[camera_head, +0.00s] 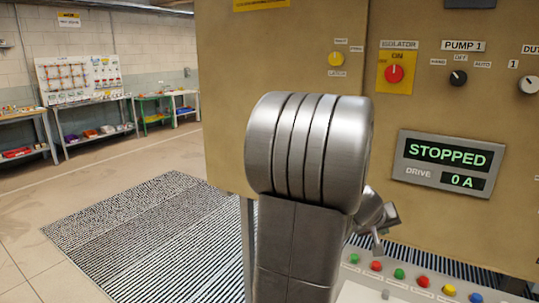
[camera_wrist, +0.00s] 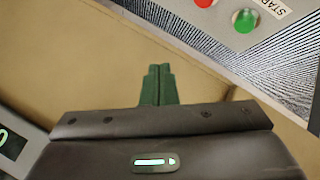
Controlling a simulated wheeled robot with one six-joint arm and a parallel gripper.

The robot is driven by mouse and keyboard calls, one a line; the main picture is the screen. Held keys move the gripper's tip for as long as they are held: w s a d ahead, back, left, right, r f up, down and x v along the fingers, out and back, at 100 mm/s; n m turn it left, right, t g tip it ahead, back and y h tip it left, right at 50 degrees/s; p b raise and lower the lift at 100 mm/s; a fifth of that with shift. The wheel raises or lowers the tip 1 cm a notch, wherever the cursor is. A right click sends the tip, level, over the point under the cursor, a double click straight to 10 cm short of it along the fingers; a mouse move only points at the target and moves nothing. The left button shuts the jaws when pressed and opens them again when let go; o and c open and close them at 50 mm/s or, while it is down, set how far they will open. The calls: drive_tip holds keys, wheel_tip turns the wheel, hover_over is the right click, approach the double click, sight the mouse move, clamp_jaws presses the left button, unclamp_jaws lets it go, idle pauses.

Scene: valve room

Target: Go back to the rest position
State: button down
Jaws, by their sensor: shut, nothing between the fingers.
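My gripper (camera_wrist: 158,72) shows in the wrist view with its two dark green fingers together and nothing between them. In the head view, part of my gripper (camera_head: 378,246) shows past the right side of my arm, in front of the tan cabinet (camera_head: 290,60) and above the button panel. My arm hides the rest of it. In the wrist view the fingertips lie over the plain tan cabinet face, apart from the buttons. No marker of a rest position shows.
The cabinet carries a red isolator knob (camera_head: 394,73), a yellow knob (camera_head: 335,59), a black pump switch (camera_head: 458,77) and a display (camera_head: 448,163) reading STOPPED, 0 A. A button panel (camera_head: 350,291) lies below. A striped mat (camera_head: 150,235) and open floor lie left; benches stand behind.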

drive_tip(key=b, duration=0.5)
hover_over(375, 266)
wheel_tip(375, 266, down, 6)
drive_tip(key=shift+r, duration=0.1)
drive_tip(key=shift+f+b, duration=0.35)
drive_tip(key=shift+b, duration=0.85)
